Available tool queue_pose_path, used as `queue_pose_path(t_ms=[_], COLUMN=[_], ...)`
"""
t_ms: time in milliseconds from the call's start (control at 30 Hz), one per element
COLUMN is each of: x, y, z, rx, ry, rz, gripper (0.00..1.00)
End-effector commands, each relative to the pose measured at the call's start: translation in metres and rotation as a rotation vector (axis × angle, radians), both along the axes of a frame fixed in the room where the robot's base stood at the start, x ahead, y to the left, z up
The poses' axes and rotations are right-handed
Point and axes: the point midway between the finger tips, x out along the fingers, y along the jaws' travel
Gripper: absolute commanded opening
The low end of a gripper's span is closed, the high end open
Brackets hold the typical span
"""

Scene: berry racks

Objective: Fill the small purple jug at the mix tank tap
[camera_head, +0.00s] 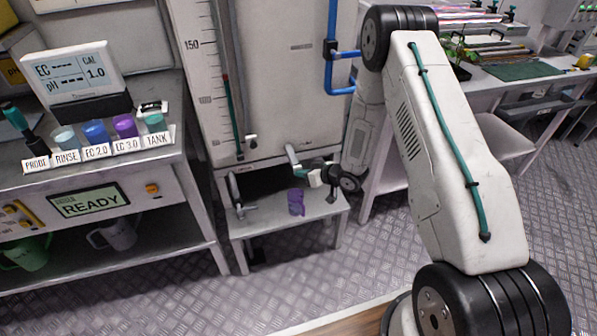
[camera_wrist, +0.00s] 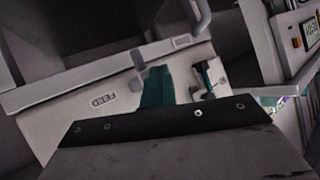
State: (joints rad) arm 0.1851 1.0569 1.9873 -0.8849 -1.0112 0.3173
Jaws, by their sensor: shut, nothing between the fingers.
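The small purple jug (camera_head: 296,203) stands on a low white stand (camera_head: 262,222) in front of the tall mix tank (camera_head: 275,70). My gripper (camera_head: 304,173) is shut and empty, just above and slightly right of the jug, close to a pale bent pipe or lever (camera_head: 291,156) on the tank's lower front. In the wrist view the closed teal fingers (camera_wrist: 157,84) point at a white panel labelled FEED (camera_wrist: 103,100), beside a grey lever-like part (camera_wrist: 138,60). Whether they touch it I cannot tell. The jug does not show in the wrist view, and its inside cannot be made out.
A bench at left holds a meter (camera_head: 75,85), several small coloured cups and a READY display (camera_head: 89,201). Green (camera_head: 28,253) and grey (camera_head: 116,232) jugs sit on its lower shelf. A worktable (camera_head: 535,68) and stool (camera_head: 503,137) stand at right. The metal floor in front is clear.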

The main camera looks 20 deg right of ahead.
Motion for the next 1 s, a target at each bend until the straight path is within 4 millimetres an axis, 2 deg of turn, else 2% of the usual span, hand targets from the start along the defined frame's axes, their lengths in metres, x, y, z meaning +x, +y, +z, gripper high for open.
queue_pose_path(t_ms=[300, 667, 1000], x=[-0.016, -0.019, -0.050], y=[0.000, 0.000, 0.000], z=[0.000, 0.000, 0.000], rx=[0.000, 0.000, 0.001], ry=[0.000, 0.000, 0.002], rz=[-0.001, 0.000, -0.001], gripper=[0.00, 0.00, 0.00])
